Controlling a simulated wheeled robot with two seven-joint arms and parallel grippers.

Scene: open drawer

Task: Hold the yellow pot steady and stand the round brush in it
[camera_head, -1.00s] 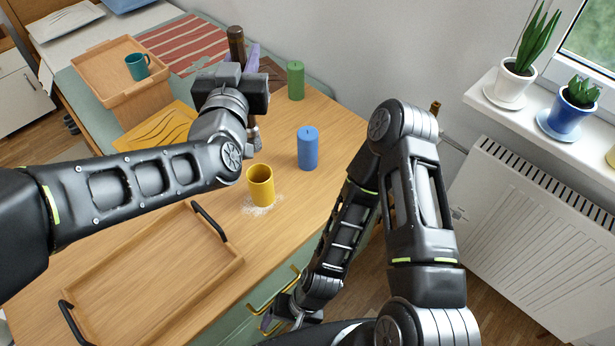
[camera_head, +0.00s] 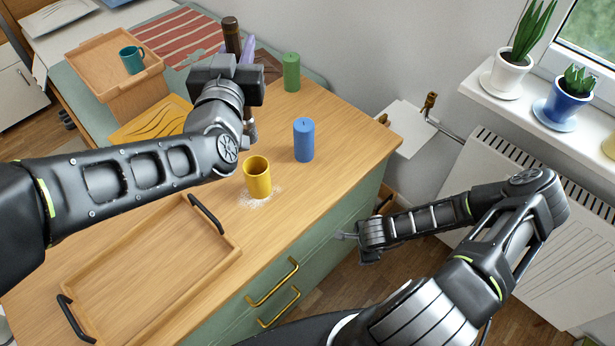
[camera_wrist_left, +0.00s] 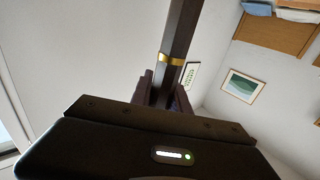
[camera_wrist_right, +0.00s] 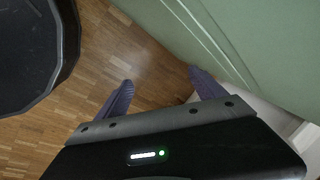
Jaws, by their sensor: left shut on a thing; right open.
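The yellow pot (camera_head: 258,184), an open cylinder, stands upright on a pale speckled patch of the wooden worktop and looks empty. My left gripper (camera_head: 244,48) is above the worktop, behind the pot. It is shut on a dark brown shaft with a gold band, apparently the round brush (camera_head: 231,34). The same shaft (camera_wrist_left: 180,32) runs between the purple fingers in the left wrist view; its bristles cannot be made out. My right gripper (camera_head: 345,237) is beside the green drawer front, low and right of the pot. Its fingers (camera_wrist_right: 158,88) are apart and empty.
A blue candle (camera_head: 304,142) stands right of the pot, a green candle (camera_head: 291,74) farther back. A wooden tray (camera_head: 150,275) with black handles lies front left. Gold drawer handles (camera_head: 272,283) stick out of the cabinet. A radiator (camera_head: 555,225) is at the right.

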